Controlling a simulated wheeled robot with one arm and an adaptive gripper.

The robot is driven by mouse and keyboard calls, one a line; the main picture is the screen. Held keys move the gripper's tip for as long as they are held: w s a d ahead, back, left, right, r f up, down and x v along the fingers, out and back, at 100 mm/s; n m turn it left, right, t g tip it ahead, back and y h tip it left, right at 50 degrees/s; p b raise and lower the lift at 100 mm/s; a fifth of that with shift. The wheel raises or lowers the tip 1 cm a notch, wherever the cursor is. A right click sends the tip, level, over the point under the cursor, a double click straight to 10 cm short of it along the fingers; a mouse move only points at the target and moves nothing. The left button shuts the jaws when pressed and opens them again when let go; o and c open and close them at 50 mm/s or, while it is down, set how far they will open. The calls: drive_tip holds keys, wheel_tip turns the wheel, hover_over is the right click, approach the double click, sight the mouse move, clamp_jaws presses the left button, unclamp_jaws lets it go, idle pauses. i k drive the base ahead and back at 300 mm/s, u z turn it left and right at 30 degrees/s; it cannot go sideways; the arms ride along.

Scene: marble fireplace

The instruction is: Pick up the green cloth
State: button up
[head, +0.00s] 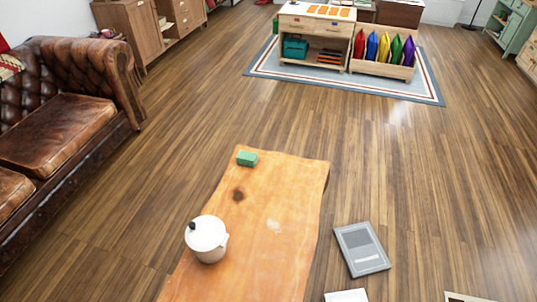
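The green cloth (246,158) appears as a small, folded, block-like green piece. It lies on the far left end of an orange-brown wooden table (280,195), close to the far edge. Nothing covers it, and nothing touches it except the tabletop. My gripper is not in the head view, so its place and state do not show.
A white lidded pot (209,240) with a dark knob stands nearer on the table's left side. A grey book (361,249) lies right of the table. A brown leather sofa (60,130) is at left.

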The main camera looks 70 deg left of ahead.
sight(245, 159)
drive_tip(key=k, duration=1.5)
drive_tip(key=u, duration=3.75)
drive_tip(key=i, duration=3.1)
drive_tip(key=z, duration=3.4)
drive_tip(key=i, duration=0.15)
drive_tip(key=u, duration=0.1)
